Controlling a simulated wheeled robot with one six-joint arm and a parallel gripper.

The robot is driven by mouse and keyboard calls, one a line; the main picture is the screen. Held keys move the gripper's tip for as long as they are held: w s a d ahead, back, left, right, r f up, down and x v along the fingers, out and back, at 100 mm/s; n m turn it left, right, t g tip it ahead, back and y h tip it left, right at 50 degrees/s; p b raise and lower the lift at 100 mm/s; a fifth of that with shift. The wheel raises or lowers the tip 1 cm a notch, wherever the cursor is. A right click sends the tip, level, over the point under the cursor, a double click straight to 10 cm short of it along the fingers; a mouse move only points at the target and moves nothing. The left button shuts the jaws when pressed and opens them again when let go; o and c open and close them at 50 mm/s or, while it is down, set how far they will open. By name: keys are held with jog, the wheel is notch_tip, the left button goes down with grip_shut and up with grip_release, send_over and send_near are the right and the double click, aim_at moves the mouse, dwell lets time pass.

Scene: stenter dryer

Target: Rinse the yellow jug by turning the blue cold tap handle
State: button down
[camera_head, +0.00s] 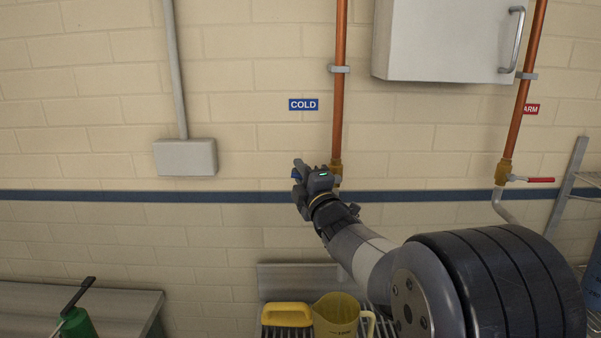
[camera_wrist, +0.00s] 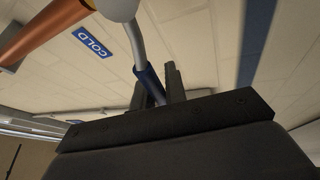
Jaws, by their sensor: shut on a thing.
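The blue cold tap handle (camera_head: 295,174) is at the copper pipe on the wall, mostly covered by my gripper (camera_head: 299,172) in the head view. In the wrist view the blue handle (camera_wrist: 151,84) runs between the two dark fingers of my gripper (camera_wrist: 158,88), which is shut on it. The yellow jug (camera_head: 336,314) stands upright, mouth up, on the rack below the tap, with its handle to the right. My arm hides part of the tap body and the space under it. I cannot see any water.
A yellow block-shaped item (camera_head: 287,314) lies left of the jug. The blue COLD sign (camera_head: 303,104) is above the handle. A red-handled tap (camera_head: 540,180) is at the right. A green bottle (camera_head: 77,322) stands at a metal bench (camera_head: 120,305) at lower left.

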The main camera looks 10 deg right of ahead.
jog(key=shift+f, duration=0.1)
jog(key=shift+f+n+b, duration=0.45)
jog(key=shift+n+b, duration=0.05)
jog(key=shift+b, duration=0.65)
jog(key=shift+f+n+g+b, duration=0.25)
jog(key=shift+n+g+b, duration=0.25)
jog(key=shift+n+b, duration=0.15)
jog(key=c, duration=1.5)
grip_release()
jog(key=shift+o, duration=0.3)
jog(key=b+v, duration=0.2)
jog(key=v, duration=0.8)
jog(key=shift+s+b, duration=0.35)
jog(key=shift+b, duration=0.05)
jog(key=shift+d+f, duration=0.1)
